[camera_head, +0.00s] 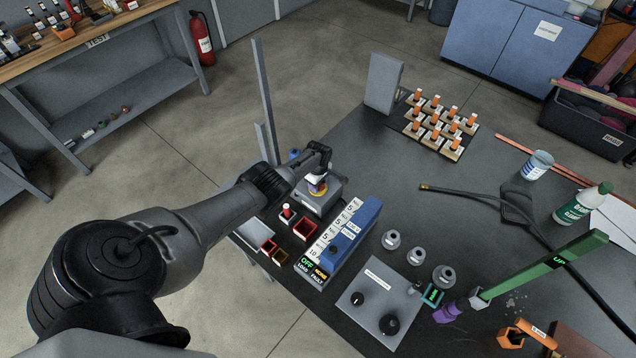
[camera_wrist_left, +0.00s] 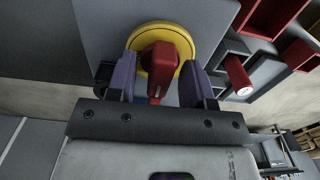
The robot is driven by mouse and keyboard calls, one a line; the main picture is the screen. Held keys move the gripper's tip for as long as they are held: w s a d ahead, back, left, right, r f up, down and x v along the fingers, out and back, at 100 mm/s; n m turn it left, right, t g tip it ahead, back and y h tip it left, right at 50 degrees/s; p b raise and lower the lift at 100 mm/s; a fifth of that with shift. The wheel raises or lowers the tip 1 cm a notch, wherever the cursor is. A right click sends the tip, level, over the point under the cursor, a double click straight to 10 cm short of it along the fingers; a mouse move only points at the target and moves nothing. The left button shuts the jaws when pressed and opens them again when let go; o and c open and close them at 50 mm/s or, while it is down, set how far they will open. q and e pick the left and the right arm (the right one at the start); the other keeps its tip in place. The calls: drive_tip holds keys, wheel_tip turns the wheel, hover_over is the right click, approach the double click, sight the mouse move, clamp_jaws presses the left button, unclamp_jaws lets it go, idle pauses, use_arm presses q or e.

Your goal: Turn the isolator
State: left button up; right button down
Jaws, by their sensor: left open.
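The isolator is a grey box (camera_head: 322,200) near the table's left edge, with a round yellow plate and a red handle on its face. In the left wrist view the yellow plate (camera_wrist_left: 183,40) and red handle (camera_wrist_left: 158,62) are close in front of my left gripper (camera_wrist_left: 160,70). Its two purple-grey fingers are open, one on each side of the handle, with visible gaps to it. In the head view my left gripper (camera_head: 318,172) is over the isolator and hides part of its face. My right gripper is not in view.
Red trays (camera_head: 305,230) and a red-topped post (camera_head: 287,212) stand just beside the isolator. A blue panel (camera_head: 352,235) with labels is to its right. A grey knob box (camera_head: 378,302) is nearer the front. A black hose (camera_head: 470,194) crosses the table; the table's middle is fairly clear.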

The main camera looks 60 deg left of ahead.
use_arm(q)
wheel_tip(320, 180, up, 14)
drive_tip(key=p, duration=1)
drive_tip(key=shift+f, duration=0.1)
